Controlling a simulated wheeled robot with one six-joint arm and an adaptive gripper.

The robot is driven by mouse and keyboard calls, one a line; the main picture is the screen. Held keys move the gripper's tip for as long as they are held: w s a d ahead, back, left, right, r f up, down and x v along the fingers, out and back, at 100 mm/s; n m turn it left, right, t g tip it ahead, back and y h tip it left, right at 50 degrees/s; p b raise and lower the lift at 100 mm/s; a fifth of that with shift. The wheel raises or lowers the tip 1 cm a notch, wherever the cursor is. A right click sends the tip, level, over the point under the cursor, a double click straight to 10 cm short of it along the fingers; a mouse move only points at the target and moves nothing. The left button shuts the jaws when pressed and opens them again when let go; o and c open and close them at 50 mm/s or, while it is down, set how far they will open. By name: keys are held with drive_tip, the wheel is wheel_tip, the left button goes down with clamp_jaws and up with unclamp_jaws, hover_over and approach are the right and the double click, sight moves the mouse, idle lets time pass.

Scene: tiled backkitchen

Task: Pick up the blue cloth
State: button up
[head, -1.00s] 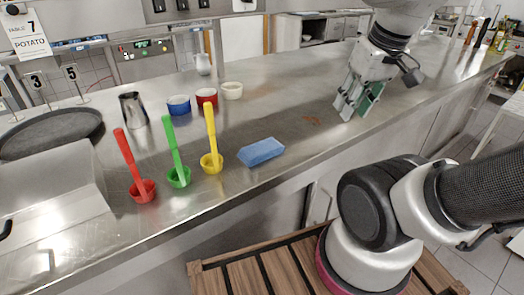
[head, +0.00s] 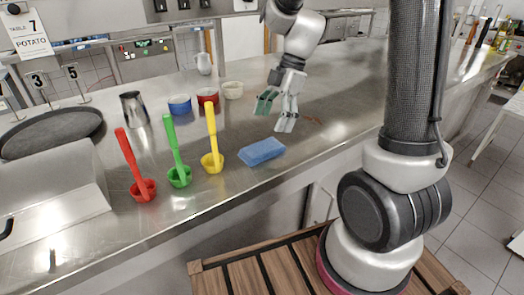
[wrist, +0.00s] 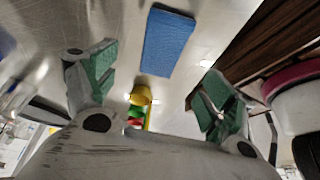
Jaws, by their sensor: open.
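The blue cloth (head: 262,151) is a flat, folded rectangle lying on the steel counter, right of the yellow ladle. It also shows in the wrist view (wrist: 168,41), beyond and between the two fingers. My gripper (head: 275,114) is open and empty, with green pads on its fingers. It hovers above the counter, behind and slightly right of the cloth in the head view, apart from it. In the wrist view the gripper (wrist: 153,88) has its fingers wide apart. Nothing hides the cloth.
Yellow (head: 212,160), green (head: 179,175) and red (head: 143,188) ladles stand left of the cloth. Blue (head: 179,105), red (head: 207,97) and white (head: 233,90) bowls and a metal cup (head: 134,108) stand behind. A reddish stain (head: 311,119) marks the counter.

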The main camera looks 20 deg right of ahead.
sight(263, 147)
drive_tip(key=shift+a+f, duration=0.1)
drive_tip(key=shift+f, duration=0.15)
drive_tip(key=x, duration=0.7)
drive_tip(key=shift+s+f, duration=0.1)
drive_tip(key=shift+s, duration=0.1)
drive_tip(key=c, duration=1.1)
